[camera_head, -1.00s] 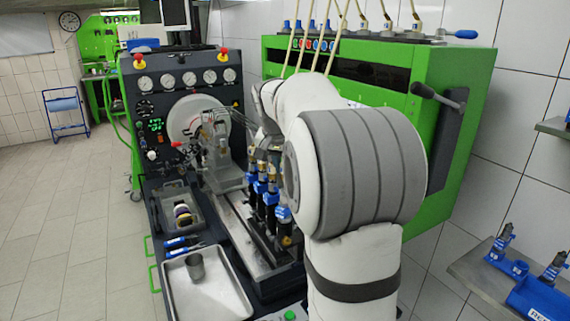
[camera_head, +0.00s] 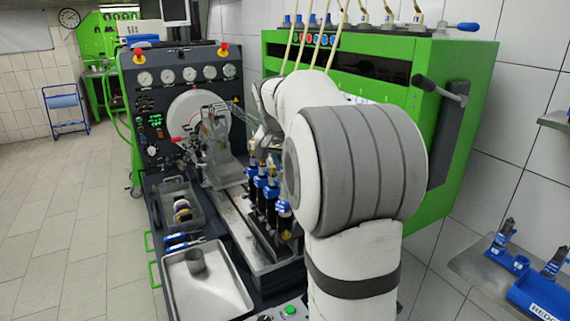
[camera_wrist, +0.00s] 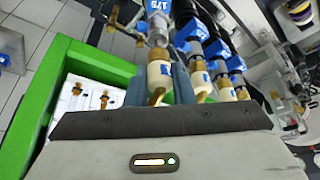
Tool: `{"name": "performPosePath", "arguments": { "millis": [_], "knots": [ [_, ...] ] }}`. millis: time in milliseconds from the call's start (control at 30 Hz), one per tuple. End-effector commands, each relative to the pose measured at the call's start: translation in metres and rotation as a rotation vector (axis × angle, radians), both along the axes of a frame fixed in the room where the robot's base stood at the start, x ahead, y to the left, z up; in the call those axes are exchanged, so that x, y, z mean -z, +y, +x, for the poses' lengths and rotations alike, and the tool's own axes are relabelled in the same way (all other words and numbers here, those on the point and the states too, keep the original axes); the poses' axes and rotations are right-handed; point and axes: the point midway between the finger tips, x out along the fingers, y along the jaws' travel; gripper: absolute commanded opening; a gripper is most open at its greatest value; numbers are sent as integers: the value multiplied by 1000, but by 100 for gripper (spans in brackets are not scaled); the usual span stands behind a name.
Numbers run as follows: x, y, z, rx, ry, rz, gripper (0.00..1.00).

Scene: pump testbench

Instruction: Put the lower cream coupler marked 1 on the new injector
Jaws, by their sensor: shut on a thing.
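In the wrist view, my gripper (camera_wrist: 160,88) is shut on a cream coupler (camera_wrist: 159,72) with a brass end. The coupler lines up with the end of a grey injector (camera_wrist: 157,32) carrying a blue tag marked 175. They look touching or nearly so; whether the coupler is seated I cannot tell. A marking 1 is not readable. More cream couplers (camera_wrist: 200,82) sit on the neighbouring injectors. In the head view, the row of injectors (camera_head: 270,190) with blue parts stands on the bench, left of my arm. My gripper and the held coupler are hidden there.
The green cabinet (camera_head: 455,85) stands behind and right of my arm. A metal tray (camera_head: 225,295) with a grey cup (camera_head: 195,260) lies front left on the bench. A side shelf (camera_head: 475,262) with blue holders is at right.

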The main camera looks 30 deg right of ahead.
Motion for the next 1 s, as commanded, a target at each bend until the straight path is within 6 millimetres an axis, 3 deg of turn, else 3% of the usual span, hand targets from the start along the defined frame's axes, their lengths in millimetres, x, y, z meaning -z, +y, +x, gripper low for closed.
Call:
{"name": "performPosePath", "arguments": {
  "millis": [1000],
  "knots": [
    [9, -1, 0, 1, -14, 9, 0]
  ]
}}
